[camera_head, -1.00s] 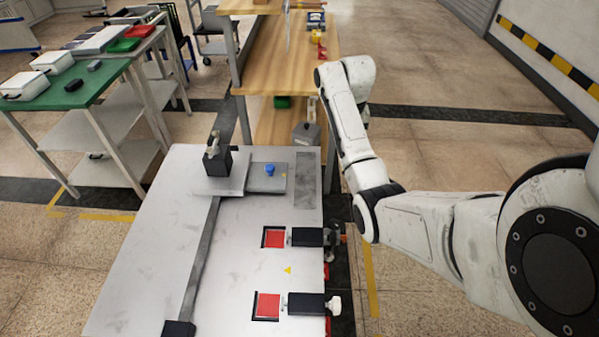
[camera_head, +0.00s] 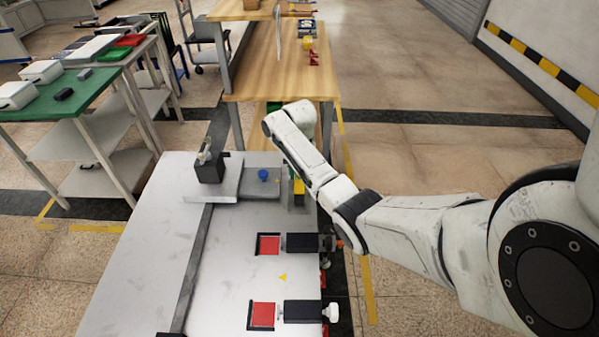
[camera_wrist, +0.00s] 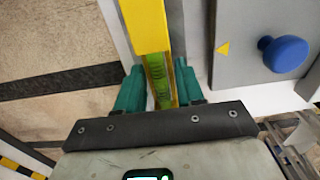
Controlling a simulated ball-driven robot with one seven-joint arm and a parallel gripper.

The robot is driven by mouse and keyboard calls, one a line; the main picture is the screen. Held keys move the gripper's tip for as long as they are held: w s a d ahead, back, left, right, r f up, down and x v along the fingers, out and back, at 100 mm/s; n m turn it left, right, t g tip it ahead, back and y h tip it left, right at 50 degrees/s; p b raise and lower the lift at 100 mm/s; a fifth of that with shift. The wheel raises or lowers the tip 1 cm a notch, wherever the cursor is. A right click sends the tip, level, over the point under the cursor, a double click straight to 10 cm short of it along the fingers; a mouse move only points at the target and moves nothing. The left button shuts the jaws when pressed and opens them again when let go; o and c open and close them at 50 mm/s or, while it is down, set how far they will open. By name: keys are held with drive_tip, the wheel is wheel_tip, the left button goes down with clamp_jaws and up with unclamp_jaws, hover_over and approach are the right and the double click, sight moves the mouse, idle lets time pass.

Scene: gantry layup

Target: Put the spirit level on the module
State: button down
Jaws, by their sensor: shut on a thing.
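The spirit level is a yellow bar with a green vial. My gripper (camera_wrist: 160,90) has teal fingers, one on each side of the level (camera_wrist: 146,28), and is shut on it. In the head view a little of the yellow level (camera_head: 298,186) shows beside my arm, over the far right corner of a large pale slab (camera_head: 160,240) that looks to be the module. A grey strip lies under the level there. I cannot tell whether the level touches it. My gripper is mostly hidden behind my arm in the head view.
A grey plate with a blue knob (camera_head: 263,174) and a black block with a clamp (camera_head: 210,167) stand close by, left of the level. Two black clamps (camera_head: 303,243) with red pads line the slab's right side. A wooden bench (camera_head: 265,70) stands beyond.

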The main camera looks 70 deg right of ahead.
drive_tip(key=shift+f, duration=0.25)
drive_tip(key=shift+f, duration=0.15)
drive_tip(key=c, duration=0.7)
unclamp_jaws()
wheel_tip(320, 180, up, 12)
idle(0.6)
